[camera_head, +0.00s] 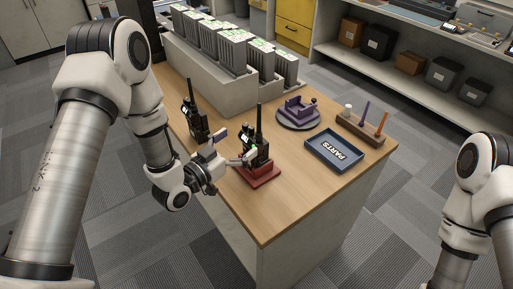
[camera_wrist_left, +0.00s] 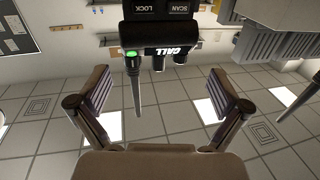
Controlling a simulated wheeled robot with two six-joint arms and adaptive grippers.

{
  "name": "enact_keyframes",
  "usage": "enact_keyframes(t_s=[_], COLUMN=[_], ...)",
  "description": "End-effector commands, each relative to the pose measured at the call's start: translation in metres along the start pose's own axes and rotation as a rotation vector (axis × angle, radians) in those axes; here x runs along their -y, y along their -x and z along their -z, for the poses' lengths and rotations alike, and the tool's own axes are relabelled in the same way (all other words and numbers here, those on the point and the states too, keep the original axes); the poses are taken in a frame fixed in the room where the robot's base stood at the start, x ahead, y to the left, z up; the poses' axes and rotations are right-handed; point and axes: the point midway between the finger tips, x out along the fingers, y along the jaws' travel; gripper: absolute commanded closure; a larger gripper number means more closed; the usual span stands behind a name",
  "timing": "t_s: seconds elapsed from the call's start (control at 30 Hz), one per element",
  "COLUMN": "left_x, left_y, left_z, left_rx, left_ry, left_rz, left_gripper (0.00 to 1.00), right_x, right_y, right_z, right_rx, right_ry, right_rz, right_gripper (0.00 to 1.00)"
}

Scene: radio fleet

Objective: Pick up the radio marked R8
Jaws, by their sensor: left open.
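A black radio (camera_head: 259,152) with a tall antenna stands upright in a red base on the near part of the wooden table. A second black radio (camera_head: 197,125) stands behind it to the left. No R8 mark is readable on either. My left gripper (camera_head: 235,146) is open, its fingers at the left side of the nearer radio. In the left wrist view, a radio (camera_wrist_left: 160,38) appears upside down between and beyond the open fingers (camera_wrist_left: 160,90), with its antenna, a green light and CALL, LOCK and SCAN lettering. My right gripper is outside the views.
A blue PARTS tray (camera_head: 315,163), a purple object on a round grey stand (camera_head: 297,122) and a wooden holder (camera_head: 347,124) with upright tools stand to the right. A grey rack (camera_head: 235,90) of several units fills the table's back. The front right tabletop is clear.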

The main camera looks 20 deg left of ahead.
Motion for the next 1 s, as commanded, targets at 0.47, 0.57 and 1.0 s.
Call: enact_keyframes(t_s=[0.47, 0.57, 1.0], left_x=[-0.002, -0.002, -0.002], left_y=[-0.045, -0.045, -0.046], left_z=[0.0, 0.0, 0.003], left_rx=[0.004, 0.004, 0.003], left_ry=[0.002, 0.002, 0.001], left_rz=[0.001, 0.001, 0.001], left_gripper=[0.0, 0.32, 0.84], right_x=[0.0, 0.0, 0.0], right_y=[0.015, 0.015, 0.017], right_z=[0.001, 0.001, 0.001], right_rx=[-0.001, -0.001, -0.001], right_ry=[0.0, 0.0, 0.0], right_rz=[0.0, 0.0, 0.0], right_gripper=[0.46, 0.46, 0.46])
